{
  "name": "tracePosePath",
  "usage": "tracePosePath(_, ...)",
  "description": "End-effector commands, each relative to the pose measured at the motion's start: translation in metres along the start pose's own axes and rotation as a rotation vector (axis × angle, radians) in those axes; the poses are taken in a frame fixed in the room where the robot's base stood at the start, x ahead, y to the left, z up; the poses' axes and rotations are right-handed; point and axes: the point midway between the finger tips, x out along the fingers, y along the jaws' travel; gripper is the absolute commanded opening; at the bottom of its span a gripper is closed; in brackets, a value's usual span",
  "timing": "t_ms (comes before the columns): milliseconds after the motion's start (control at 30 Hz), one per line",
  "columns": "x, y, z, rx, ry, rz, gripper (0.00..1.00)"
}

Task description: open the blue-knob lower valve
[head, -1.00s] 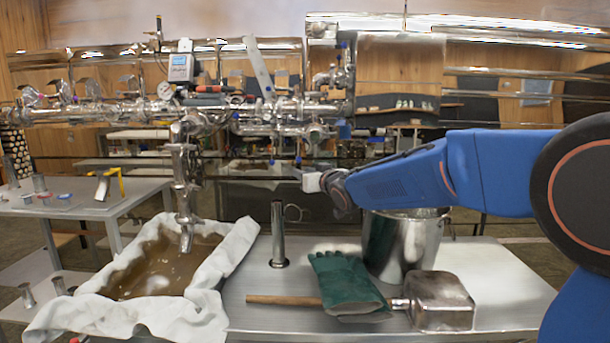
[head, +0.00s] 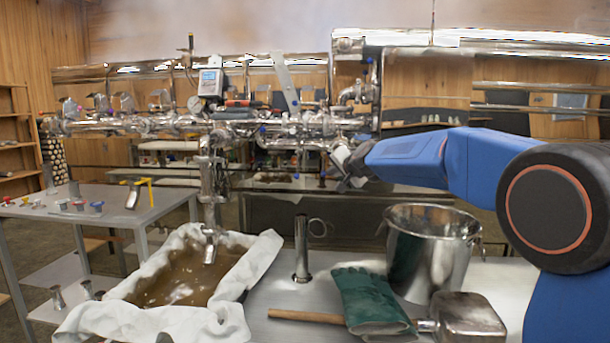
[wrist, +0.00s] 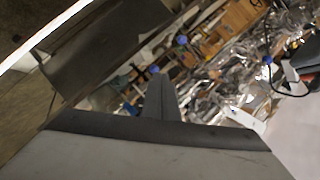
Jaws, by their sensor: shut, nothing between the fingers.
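Steel pipework with several small blue knobs runs across the middle of the head view. One blue knob (head: 295,176) hangs low under the pipes, left of my gripper (head: 342,184); another (head: 262,130) sits higher on the pipe. I cannot tell which is the lower valve's. My gripper is shut and empty, just right of and below the pipework. In the wrist view, its dark finger (wrist: 160,98) points at the pipes. A blue knob (wrist: 154,69) appears at its tip; contact cannot be told. Other blue knobs (wrist: 182,40) (wrist: 267,59) show beyond.
A cloth-lined tray of brown liquid (head: 185,275) is at left under a spout (head: 209,235). A side table (head: 120,205) stands farther left.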

Motion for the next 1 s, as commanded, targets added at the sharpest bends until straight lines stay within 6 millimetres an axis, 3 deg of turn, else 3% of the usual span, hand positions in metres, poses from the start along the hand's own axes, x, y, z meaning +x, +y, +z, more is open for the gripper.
tracePosePath(200,0.007,-0.024,-0.001,0.142,-0.062,-0.056,0.0)
tracePosePath(467,0.02,-0.029,0.001,0.167,-0.074,-0.066,0.0)
tracePosePath(1000,0.099,-0.035,0.006,0.164,-0.073,-0.066,0.0)
